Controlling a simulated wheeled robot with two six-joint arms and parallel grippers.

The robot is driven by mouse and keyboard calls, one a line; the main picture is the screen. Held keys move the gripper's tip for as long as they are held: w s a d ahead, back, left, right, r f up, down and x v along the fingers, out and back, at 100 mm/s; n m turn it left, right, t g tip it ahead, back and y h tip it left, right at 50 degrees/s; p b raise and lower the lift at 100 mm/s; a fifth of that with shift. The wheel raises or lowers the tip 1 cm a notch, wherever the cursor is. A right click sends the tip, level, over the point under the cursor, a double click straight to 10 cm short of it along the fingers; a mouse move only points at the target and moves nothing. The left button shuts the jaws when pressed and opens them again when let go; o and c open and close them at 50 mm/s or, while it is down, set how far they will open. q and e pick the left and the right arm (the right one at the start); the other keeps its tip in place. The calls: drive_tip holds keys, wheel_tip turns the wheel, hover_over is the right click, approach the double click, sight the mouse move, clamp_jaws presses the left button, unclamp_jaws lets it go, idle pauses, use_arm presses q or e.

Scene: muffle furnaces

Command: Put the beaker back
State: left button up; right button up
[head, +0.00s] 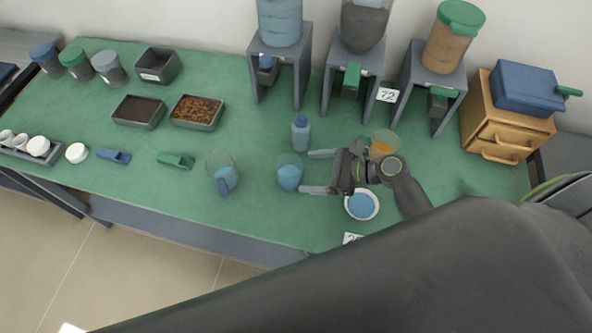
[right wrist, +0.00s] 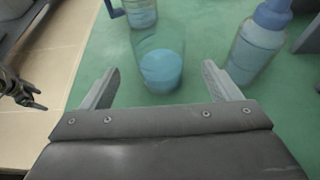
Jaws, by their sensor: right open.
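A clear beaker (head: 289,172) with blue contents stands upright on the green table. My right gripper (head: 318,172) is open just to its right, fingers pointing at it. In the right wrist view the beaker (right wrist: 160,68) stands between and beyond the two fingertips (right wrist: 165,85), apart from both. Another clear vessel (head: 222,170), with a blue object in or against it, stands to the left. A beaker with orange contents (head: 383,146) stands behind my right wrist, partly hidden. My left gripper is not identifiable in the head view; a dark gripper (right wrist: 22,92) shows at the left of the right wrist view, its jaws unclear.
A blue bottle (head: 300,133) stands close behind the beaker. A white dish with blue contents (head: 361,206) lies under my right arm. Dispensers on grey stands (head: 281,65) line the back. Scoops (head: 176,160) and trays (head: 138,111) lie left. The front middle table is clear.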

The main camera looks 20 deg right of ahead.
drive_tip(key=shift+b+v, duration=0.3)
drive_tip(key=shift+v, duration=2.15)
drive_tip(key=shift+a, duration=0.1)
